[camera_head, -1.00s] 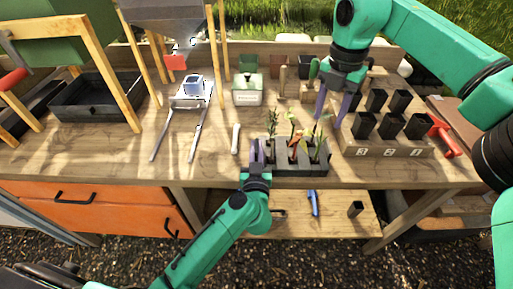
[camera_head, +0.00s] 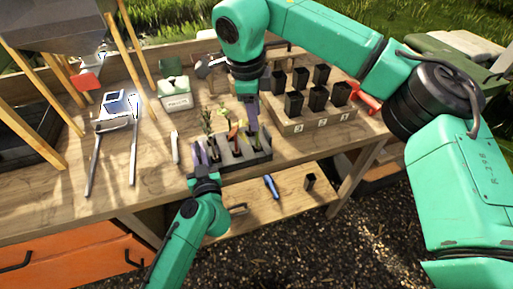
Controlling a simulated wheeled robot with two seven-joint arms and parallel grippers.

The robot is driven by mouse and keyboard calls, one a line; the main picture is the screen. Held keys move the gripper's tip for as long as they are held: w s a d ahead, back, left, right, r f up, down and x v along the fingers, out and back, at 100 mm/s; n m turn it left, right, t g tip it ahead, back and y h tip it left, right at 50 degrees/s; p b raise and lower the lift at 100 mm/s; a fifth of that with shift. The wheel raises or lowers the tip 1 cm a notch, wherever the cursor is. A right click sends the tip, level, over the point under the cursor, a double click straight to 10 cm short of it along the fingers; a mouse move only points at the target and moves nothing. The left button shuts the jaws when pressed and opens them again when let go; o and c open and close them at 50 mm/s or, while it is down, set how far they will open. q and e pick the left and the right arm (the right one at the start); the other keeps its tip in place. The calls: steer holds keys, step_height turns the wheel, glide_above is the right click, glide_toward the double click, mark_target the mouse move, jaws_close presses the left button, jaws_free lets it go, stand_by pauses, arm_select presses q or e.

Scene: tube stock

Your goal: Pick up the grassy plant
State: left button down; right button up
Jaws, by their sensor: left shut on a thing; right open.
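A dark tray (camera_head: 236,164) with compartments stands at the table's front edge and holds small plants. A dark, thin-leaved plant (camera_head: 207,124) is at its left. A plant with green leaves and an orange part (camera_head: 232,132) is in the middle. In the current view the right end of the tray is partly covered by my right gripper, so I cannot clearly make out the grassy plant. My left gripper (camera_head: 199,152) is shut at the tray's left end, apparently on its wall. My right gripper (camera_head: 251,125) is open, pointing down over the tray's right part.
A wooden rack (camera_head: 315,126) with several black pots stands right of the tray, a red-handled tool (camera_head: 366,98) beside it. A white and green box (camera_head: 175,94) and a white stick (camera_head: 174,147) lie left. A blue tool (camera_head: 272,187) lies on the lower shelf.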

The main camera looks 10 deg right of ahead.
steer(key=n, duration=0.4)
steer(key=n+t, duration=0.3)
steer(key=n, duration=0.9)
glide_above(257, 146)
steer(key=f, duration=0.9)
steer(key=shift+w+d+f, duration=0.1)
steer(key=shift+w+f, duration=0.1)
steer(key=shift+f, duration=0.1)
jaws_close()
